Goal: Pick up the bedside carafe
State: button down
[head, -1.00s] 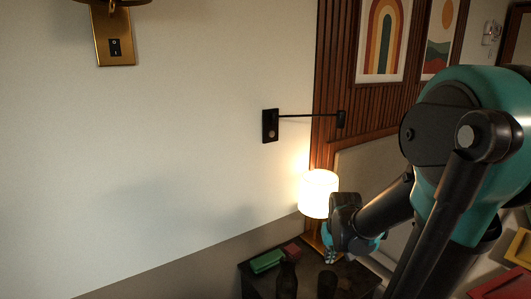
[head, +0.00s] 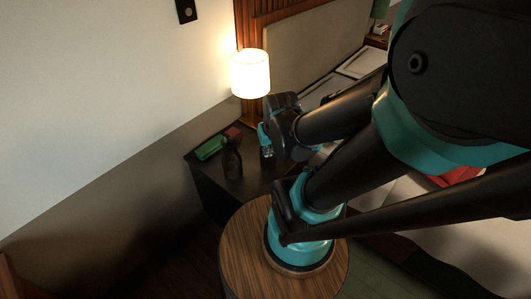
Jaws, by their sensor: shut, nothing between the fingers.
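A dark bottle-shaped vessel (head: 232,161), which looks like the carafe, stands upright on the dark bedside table (head: 212,184). It is near the table's front left part. My gripper (head: 266,152) is just to the right of it in the picture, over the table, with a visible gap between them. The gripper is small and dark here, its fingers are shut and it holds nothing. My arm hides the right part of the table.
A green box (head: 210,147) and a red box (head: 233,133) lie behind the dark vessel. A lit lamp (head: 250,73) stands at the back by the wall. The bed (head: 405,205) is to the right, partly hidden by my arm.

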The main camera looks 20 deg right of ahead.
aim_at(231, 164)
jog(key=k, duration=0.2)
jog(key=k+u, duration=0.25)
jog(key=u, duration=0.2)
jog(key=k+j+u, duration=0.1)
jog(key=u, duration=0.35)
jog(key=k+l+u, duration=0.65)
jog(key=i+j, duration=0.1)
